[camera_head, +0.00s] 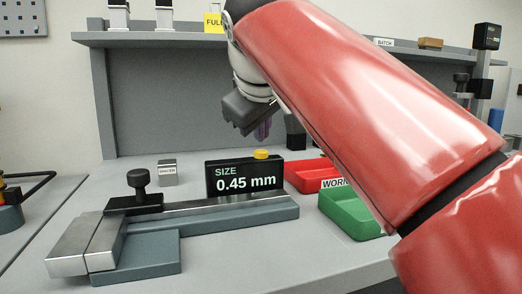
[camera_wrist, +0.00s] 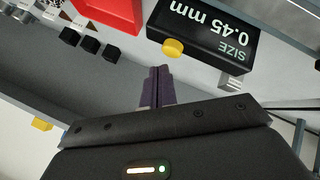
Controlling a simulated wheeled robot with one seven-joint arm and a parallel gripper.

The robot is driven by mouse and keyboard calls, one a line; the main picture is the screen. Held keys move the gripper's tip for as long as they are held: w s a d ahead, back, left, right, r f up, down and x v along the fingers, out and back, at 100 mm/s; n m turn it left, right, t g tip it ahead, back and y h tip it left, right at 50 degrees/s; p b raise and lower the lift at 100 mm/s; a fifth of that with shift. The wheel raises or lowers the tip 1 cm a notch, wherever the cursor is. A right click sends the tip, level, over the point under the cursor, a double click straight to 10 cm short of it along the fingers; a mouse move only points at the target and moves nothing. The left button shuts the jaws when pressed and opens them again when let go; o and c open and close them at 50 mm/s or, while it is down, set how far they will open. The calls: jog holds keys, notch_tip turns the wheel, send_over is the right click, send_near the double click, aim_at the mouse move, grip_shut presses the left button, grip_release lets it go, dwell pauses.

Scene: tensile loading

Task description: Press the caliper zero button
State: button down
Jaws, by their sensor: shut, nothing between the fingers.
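The caliper (camera_head: 230,211) lies on the bench, with metal jaws at its left end and a black knob (camera_head: 139,180) on its slider. Its black display (camera_head: 244,180) reads "SIZE 0.45 mm". The yellow button (camera_head: 261,154) sits on top of the display. In the wrist view the display (camera_wrist: 205,32) is upside down and the yellow button (camera_wrist: 173,48) is near its lower left. My gripper (camera_head: 263,131) is above the button in the head view, fingers pointing down. In the wrist view its purple fingertips (camera_wrist: 158,72) are together and empty, just beside the button, apart from it.
A red bin (camera_head: 308,175) and a green bin (camera_head: 347,214) stand right of the caliper. A small grey spacer block (camera_head: 167,173) sits behind it. Several black blocks (camera_wrist: 90,45) show in the wrist view. My red arm covers the right side of the head view.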

aim_at(262, 154)
jog(key=shift+f, duration=0.1)
dwell(0.5)
jog(key=shift+f, duration=0.35)
jog(key=shift+f+b, duration=0.55)
jog(key=shift+b, duration=0.05)
dwell(0.5)
jog(key=shift+r, duration=0.15)
jog(key=shift+r+p, duration=0.85)
jog(key=shift+p, duration=0.2)
notch_tip(262, 154, up, 3)
jog(key=p, duration=0.3)
jog(key=shift+r, duration=1)
